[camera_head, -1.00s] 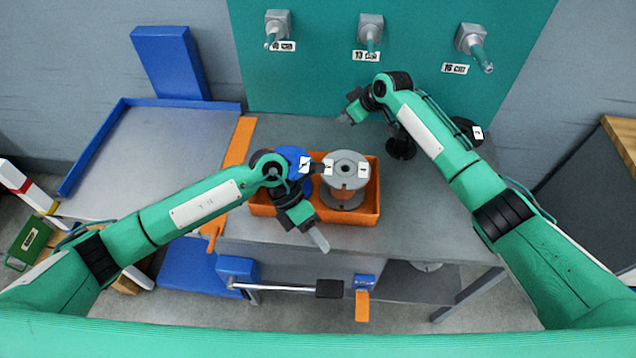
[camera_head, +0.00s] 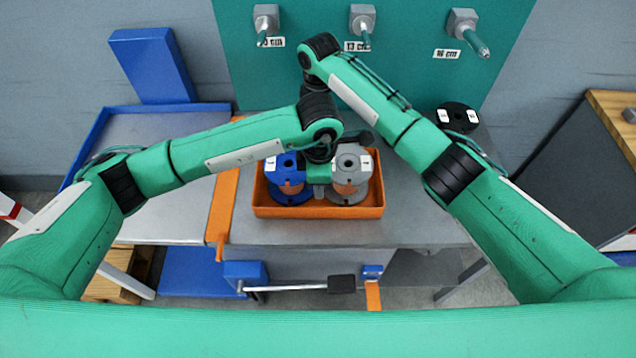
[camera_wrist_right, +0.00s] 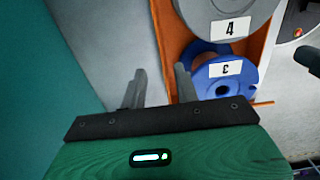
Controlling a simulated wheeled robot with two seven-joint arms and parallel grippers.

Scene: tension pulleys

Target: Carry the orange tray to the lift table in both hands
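The orange tray (camera_head: 315,212) sits on the grey workbench (camera_head: 420,215) and holds a blue spool (camera_head: 286,180) and a grey spool (camera_head: 352,170). My left gripper (camera_head: 319,186) points down over the tray between the spools; its fingers are too hidden to tell their opening. My right gripper (camera_wrist_right: 159,82) is open with nothing between its fingers, beside the tray's orange wall (camera_wrist_right: 163,35). In the head view the arms mostly hide it behind the tray. A grey platform with a blue rim (camera_head: 150,180), left of the workbench, looks like the lift table.
A dark spool (camera_head: 457,116) stands at the workbench's back right. A teal panel (camera_head: 410,60) with several pegs rises behind. An orange strip (camera_head: 222,205) lies along the bench's left edge. A lever with a black end (camera_head: 341,284) juts out below. The bench right of the tray is clear.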

